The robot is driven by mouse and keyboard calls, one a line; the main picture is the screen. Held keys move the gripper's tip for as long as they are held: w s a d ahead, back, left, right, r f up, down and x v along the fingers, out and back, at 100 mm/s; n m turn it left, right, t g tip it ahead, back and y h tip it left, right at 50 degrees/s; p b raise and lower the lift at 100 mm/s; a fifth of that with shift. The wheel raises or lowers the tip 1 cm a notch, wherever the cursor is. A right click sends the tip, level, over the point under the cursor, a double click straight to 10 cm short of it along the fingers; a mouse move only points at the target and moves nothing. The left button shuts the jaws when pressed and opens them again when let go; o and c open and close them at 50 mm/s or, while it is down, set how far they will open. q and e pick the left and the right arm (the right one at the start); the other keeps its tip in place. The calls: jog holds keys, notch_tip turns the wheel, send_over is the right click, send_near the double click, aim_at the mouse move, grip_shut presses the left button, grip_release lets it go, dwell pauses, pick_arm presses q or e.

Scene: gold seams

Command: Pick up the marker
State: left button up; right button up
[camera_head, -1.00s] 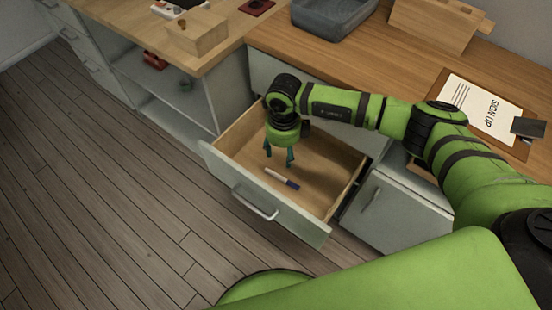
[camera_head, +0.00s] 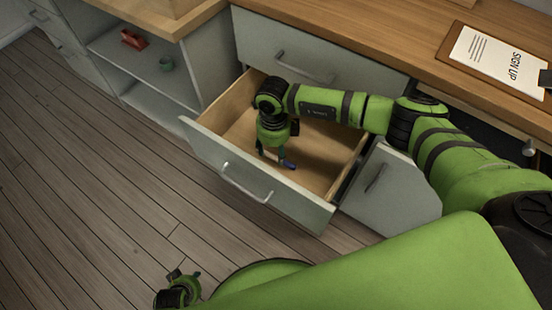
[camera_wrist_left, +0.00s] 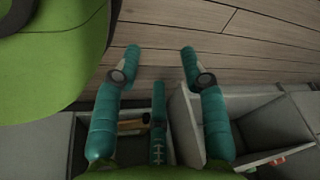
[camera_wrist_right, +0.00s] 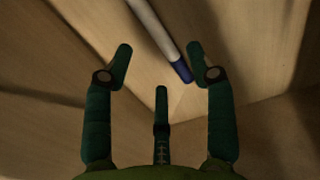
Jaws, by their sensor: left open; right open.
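The marker (camera_wrist_right: 158,32) is white with a dark blue end and lies on the bottom of an open wooden drawer (camera_head: 325,160). In the head view only its blue end (camera_head: 289,165) shows clearly; my right gripper hides the rest. My right gripper (camera_head: 272,160) is inside the drawer, pointing down, open and empty. In the right wrist view the marker lies just beyond and between the open fingertips (camera_wrist_right: 160,60), its blue end nearer the right finger. My left gripper (camera_head: 183,280) is low over the floor, open and empty; its fingers also show in the left wrist view (camera_wrist_left: 160,60).
The drawer's grey front (camera_head: 255,180) and wooden side walls surround my right gripper. A wooden counter with a sign-up clipboard (camera_head: 497,58) is above. An open shelf at left holds a red object (camera_head: 133,39) and a teal cup (camera_head: 166,64). The floor is clear.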

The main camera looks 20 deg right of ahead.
aim_at(273, 158)
jog(key=f, duration=0.4)
jog(key=shift+w+b, duration=0.2)
jog(key=shift+b, duration=0.1)
jog(key=c, duration=0.9)
jog(key=shift+r, duration=0.1)
